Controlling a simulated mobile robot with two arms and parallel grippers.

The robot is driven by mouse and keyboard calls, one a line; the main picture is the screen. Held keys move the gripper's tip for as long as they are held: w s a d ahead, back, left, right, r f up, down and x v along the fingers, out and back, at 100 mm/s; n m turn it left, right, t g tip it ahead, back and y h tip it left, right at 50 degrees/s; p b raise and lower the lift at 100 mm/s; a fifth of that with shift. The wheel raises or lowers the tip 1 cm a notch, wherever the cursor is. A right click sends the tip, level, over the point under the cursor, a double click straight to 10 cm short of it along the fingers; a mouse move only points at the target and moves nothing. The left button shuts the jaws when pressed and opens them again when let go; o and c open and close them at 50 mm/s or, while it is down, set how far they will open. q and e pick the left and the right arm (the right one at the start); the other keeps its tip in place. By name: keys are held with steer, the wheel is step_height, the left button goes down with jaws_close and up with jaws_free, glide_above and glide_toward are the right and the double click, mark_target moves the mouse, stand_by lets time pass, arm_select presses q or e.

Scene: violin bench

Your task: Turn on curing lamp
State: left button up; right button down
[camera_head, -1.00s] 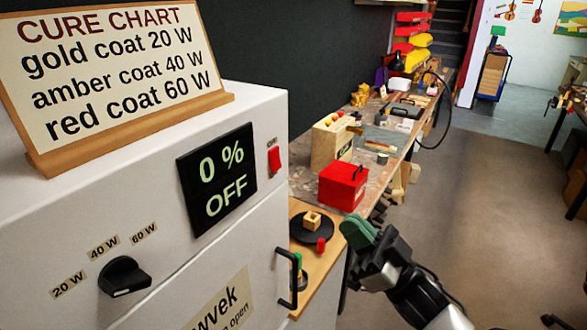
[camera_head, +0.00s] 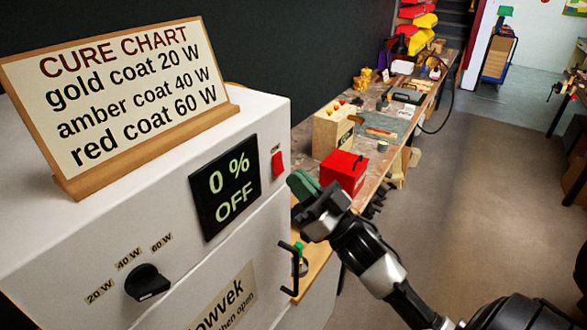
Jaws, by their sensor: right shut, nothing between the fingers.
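The white curing lamp cabinet (camera_head: 120,230) fills the left of the view. Its display (camera_head: 226,188) reads "0 %" and "OFF". A red rocker switch (camera_head: 278,163) sits right of the display, with a small label above it. A black knob (camera_head: 146,282) sits below the labels 20 W, 40 W and 60 W; its exact setting is hard to tell. My right gripper (camera_head: 303,184), with green fingertips, is shut and empty. It is just right of and slightly below the switch in the picture, with a visible gap between them. My left gripper is out of view.
A cure chart (camera_head: 120,100) stands on the cabinet. A black door handle (camera_head: 291,272) sticks out below my right gripper. Behind it, a bench (camera_head: 310,135) carries a red box (camera_head: 345,172), a wooden crate (camera_head: 332,132) and tools. The floor (camera_head: 470,220) at right is clear.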

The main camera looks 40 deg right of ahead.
steer(key=shift+w+a+f, duration=0.1)
steer(key=shift+w+a, duration=0.2)
steer(key=shift+w, duration=0.35)
steer(key=shift+w+f+b, duration=0.15)
steer(key=shift+f+b, duration=0.2)
steer(key=shift+b, duration=0.3)
steer(key=shift+w+a+r+t+y, duration=0.1)
steer(key=shift+r+t+y, duration=0.1)
steer(key=shift+t+y, duration=0.15)
